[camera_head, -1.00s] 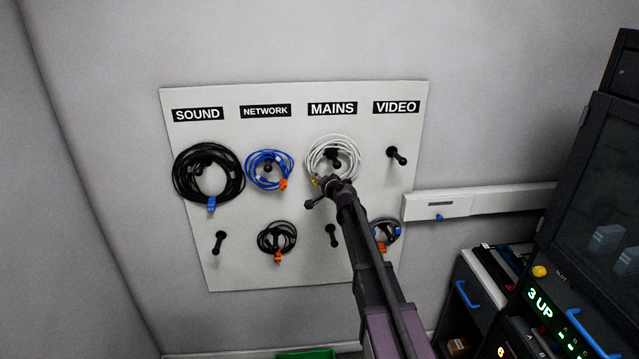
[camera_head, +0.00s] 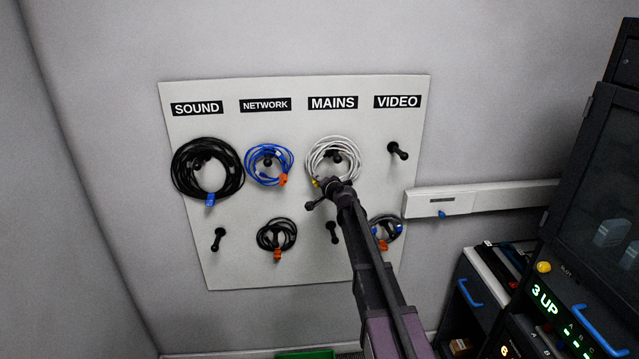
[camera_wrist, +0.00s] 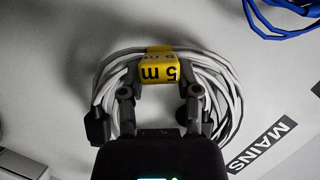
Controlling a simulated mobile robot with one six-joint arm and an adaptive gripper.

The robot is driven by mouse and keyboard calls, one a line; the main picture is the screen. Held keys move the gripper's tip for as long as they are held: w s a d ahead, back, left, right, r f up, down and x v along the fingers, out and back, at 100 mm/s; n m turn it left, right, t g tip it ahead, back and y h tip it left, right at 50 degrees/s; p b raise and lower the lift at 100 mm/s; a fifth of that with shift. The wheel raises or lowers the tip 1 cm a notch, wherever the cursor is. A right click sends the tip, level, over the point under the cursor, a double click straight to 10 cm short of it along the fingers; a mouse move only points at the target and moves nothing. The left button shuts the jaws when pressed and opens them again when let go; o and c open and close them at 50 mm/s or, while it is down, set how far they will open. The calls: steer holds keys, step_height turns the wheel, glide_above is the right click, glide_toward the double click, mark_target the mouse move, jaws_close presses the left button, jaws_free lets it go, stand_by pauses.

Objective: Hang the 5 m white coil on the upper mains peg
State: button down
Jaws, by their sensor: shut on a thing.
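The white coil (camera_head: 351,143) is at the upper mains peg (camera_head: 337,157), below the MAINS label (camera_head: 333,103). The peg's dark end shows inside the ring in the head view. I cannot tell whether the ring is around the peg or just in front of it. My gripper (camera_head: 328,185) is shut on the coil's lower edge. In the wrist view the yellow "5 m" tag (camera_wrist: 160,68) sits between the fingers of my gripper (camera_wrist: 160,92), with white cable loops to both sides. My gripper hides the middle of the ring there. The lower mains peg (camera_head: 332,232) is bare.
The white board (camera_head: 300,205) carries a black coil (camera_head: 236,180) under SOUND, a blue coil (camera_head: 254,168) and a small black coil (camera_head: 262,238) under NETWORK, and a partly covered coil (camera_head: 397,222) at lower right. The upper video peg (camera_head: 398,151) is bare. A rack (camera_head: 590,240) stands right.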

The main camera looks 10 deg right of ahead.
steer(key=shift+s+a, duration=0.1)
stand_by(0.3)
steer(key=shift+c, duration=1.2)
jaws_free()
steer(key=shift+a+f, duration=0.1)
steer(key=s+f+n+g+b, duration=0.1)
steer(key=s+f+n+g, duration=0.4)
steer(key=s, duration=0.7)
steer(key=s+f+n+g+b, duration=0.1)
steer(key=s+f+n+g, duration=0.15)
steer(key=s+f, duration=0.7)
steer(key=s+d+f+g+h, duration=0.1)
steer(key=s+d+g+h, duration=0.1)
steer(key=s, duration=1)
steer(key=s+d+f+g+h+b, duration=0.1)
steer(key=s+d+f+g+h, duration=0.1)
steer(key=s, duration=1)
steer(key=d+g+h, duration=0.1)
steer(key=d+g, duration=0.1)
steer(key=g, duration=0.1)
steer(key=shift+s+d+f, duration=0.15)
steer(key=shift+s, duration=0.1)
